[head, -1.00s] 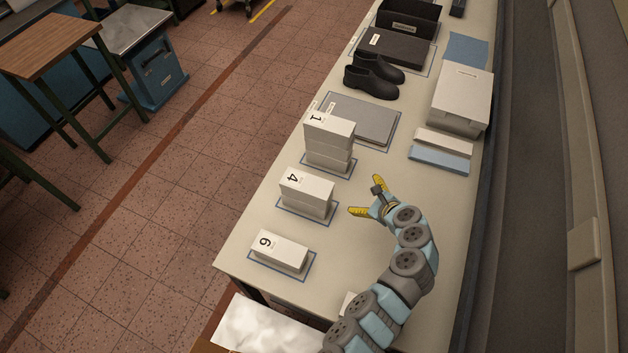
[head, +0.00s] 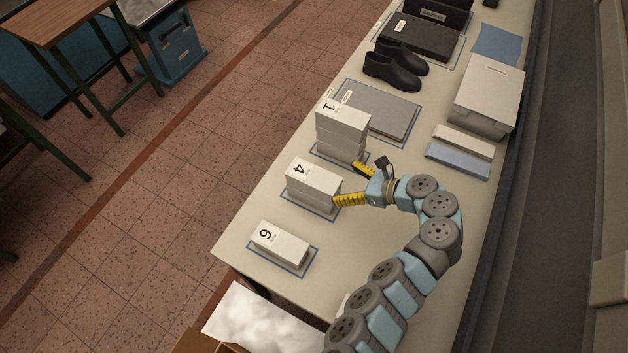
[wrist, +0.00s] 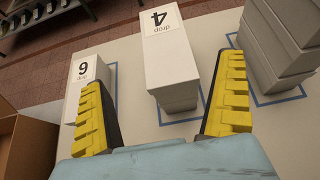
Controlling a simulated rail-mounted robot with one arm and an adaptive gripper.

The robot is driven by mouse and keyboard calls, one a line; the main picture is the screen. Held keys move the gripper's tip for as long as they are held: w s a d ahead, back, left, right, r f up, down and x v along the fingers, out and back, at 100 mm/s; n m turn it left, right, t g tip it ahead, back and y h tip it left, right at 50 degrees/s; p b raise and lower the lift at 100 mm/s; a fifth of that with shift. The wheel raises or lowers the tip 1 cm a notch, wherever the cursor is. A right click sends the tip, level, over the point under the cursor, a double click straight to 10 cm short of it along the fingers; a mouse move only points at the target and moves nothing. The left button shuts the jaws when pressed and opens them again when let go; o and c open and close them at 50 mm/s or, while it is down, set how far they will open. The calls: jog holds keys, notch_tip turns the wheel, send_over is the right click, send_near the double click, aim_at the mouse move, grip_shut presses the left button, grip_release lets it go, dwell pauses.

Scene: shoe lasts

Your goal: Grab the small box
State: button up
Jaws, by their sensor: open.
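Three groups of small white boxes stand in blue outlines on the table. The box marked 6 (head: 278,243) is nearest the table's front end, and it also shows at the left in the wrist view (wrist: 92,82). The stack marked 4 (head: 312,184) is in the middle; in the wrist view its top box (wrist: 167,52) lies between and beyond my fingers. The stack marked 1 (head: 341,130) is the tallest. My gripper (head: 355,183) is open and empty, its yellow fingers pointing toward stack 4. The fingers also show in the wrist view (wrist: 165,108).
Beyond are a grey flat case (head: 380,108), black shoes (head: 392,68), a dark box (head: 420,36) and a white lidded box (head: 488,92). White and blue slabs (head: 458,161) lie at the right. A brown carton (wrist: 25,145) shows at the wrist view's lower left.

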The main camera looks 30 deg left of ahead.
aim_at(315, 176)
jog(key=x, duration=0.5)
jog(key=shift+a+f, duration=0.1)
jog(key=shift+a, duration=0.15)
jog(key=shift+w+p+x, duration=0.15)
jog(key=shift+p+x, duration=0.15)
jog(key=shift+x, duration=1.25)
jog(key=shift+w+p+x, duration=0.2)
jog(key=shift+p+x, duration=0.05)
jog(key=shift+x, duration=1.3)
jog(key=shift+c, duration=0.3)
jog(key=c, duration=1.2)
